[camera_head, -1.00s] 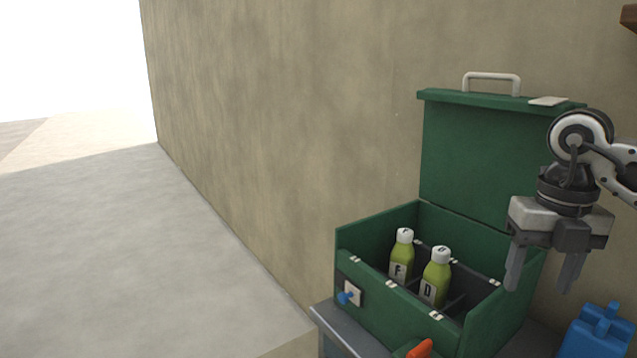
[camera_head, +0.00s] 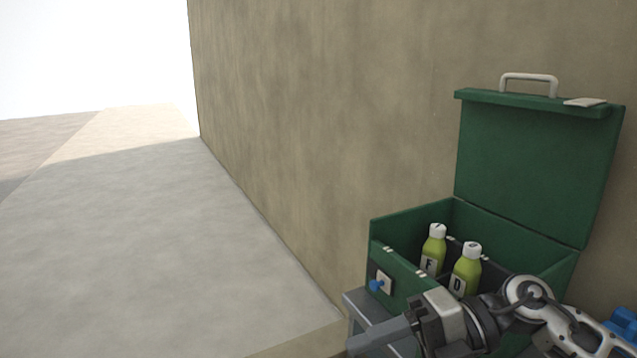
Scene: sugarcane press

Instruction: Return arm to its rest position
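My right gripper (camera_head: 370,340) comes in from the right and points left, low in front of the open green box. I see it side-on, so the gap between its fingers does not show. Nothing can be seen held in it. The green box (camera_head: 400,279) has its lid (camera_head: 530,160) raised. Two yellow-green bottles with white caps stand inside, one marked F (camera_head: 433,252) and one marked D (camera_head: 466,272). My arm hides the box's front right part. My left gripper is not in view.
The box stands on a grey stand (camera_head: 365,308) against a beige wall (camera_head: 310,110). A blue object (camera_head: 624,325) is at the right edge, partly behind my arm. The grey floor (camera_head: 150,250) on the left is clear.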

